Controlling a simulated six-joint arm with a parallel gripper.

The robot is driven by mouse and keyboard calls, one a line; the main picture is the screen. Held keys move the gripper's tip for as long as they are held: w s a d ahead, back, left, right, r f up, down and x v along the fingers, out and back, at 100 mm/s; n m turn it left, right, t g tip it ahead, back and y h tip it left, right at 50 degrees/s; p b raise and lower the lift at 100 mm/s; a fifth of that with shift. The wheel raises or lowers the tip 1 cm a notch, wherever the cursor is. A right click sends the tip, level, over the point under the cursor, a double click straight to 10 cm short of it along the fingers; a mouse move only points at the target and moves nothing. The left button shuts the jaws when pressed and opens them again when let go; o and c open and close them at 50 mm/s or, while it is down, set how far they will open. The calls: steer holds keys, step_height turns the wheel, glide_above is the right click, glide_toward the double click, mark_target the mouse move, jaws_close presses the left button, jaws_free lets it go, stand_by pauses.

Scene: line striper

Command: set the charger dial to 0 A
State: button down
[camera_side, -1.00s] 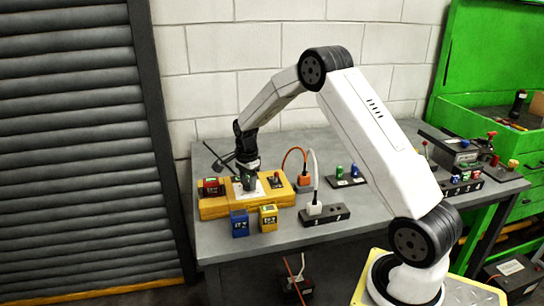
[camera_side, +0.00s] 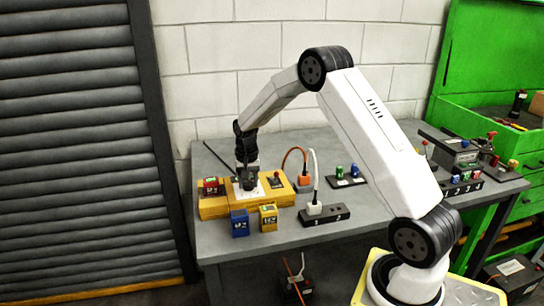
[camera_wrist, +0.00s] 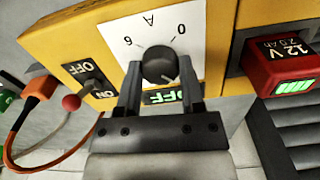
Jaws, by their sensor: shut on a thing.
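The yellow charger (camera_side: 212,208) lies on the grey bench. Its white dial plate (camera_wrist: 116,35) shows in the wrist view, with "6" at left, "A" at the top and "0" at upper right. The round black dial knob (camera_wrist: 159,62) stands on this plate. My gripper (camera_wrist: 160,76) is shut on the knob, one finger on each side. A faint line on the knob seems to point to the lower right, away from the numbers, but I cannot read the setting surely.
An OFF/ON switch (camera_wrist: 90,83) sits left of the dial. A red 12 V battery (camera_wrist: 279,65) is at the charger's right in the wrist view. Blue (camera_side: 239,222) and yellow (camera_side: 268,217) batteries stand before the charger. A power strip (camera_side: 327,216) with plugged cords lies to the right.

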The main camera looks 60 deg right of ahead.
steer(key=n, duration=0.5)
steer(key=shift+n, duration=0.3)
steer(key=n, duration=0.4)
steer(key=shift+n, duration=0.3)
steer(key=n, duration=0.8)
steer(key=shift+n, duration=0.4)
steer(key=shift+c, duration=1.1)
jaws_free()
